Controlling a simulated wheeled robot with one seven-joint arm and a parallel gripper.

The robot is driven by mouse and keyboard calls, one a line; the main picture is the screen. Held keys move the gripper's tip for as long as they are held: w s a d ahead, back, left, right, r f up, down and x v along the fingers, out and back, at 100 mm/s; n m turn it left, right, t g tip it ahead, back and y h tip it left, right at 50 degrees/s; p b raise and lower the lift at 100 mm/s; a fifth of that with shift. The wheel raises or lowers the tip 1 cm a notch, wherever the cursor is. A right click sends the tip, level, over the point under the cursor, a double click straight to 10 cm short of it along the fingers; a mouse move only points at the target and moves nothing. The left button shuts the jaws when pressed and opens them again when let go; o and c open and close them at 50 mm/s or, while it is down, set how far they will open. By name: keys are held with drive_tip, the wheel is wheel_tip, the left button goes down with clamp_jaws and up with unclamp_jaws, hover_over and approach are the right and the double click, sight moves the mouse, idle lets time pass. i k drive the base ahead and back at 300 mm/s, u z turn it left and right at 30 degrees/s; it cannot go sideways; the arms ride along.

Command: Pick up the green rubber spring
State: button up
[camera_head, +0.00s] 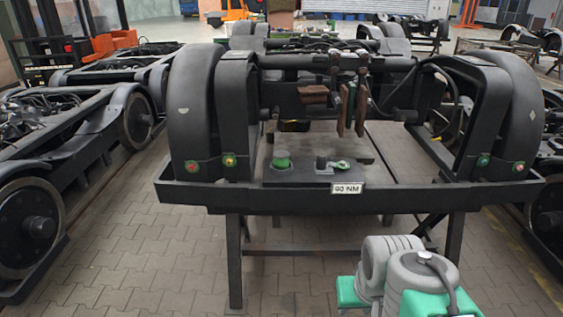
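A small green round piece (282,161), which looks like the green rubber spring, sits upright on the left part of a dark plate (300,178) at the front of the bogie frame. It has a wider dark base, and nothing touches it from above. Parts of my own arm, grey with green, fill the bottom right corner, well in front of and below the plate. My gripper cannot be made out in this view.
On the same plate, right of the green piece, are a dark upright knob (321,162) and a green-and-grey part (341,165). A "90 NM" label (347,188) is on the front edge. The black bogie frame (420,195) stands on legs. Paved floor (150,260) lies open at left.

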sight(280, 160)
drive_tip(key=z, duration=0.7)
drive_tip(key=i, duration=1.4)
drive_tip(key=u, duration=2.4)
drive_tip(key=i, duration=0.5)
drive_tip(key=u, duration=0.05)
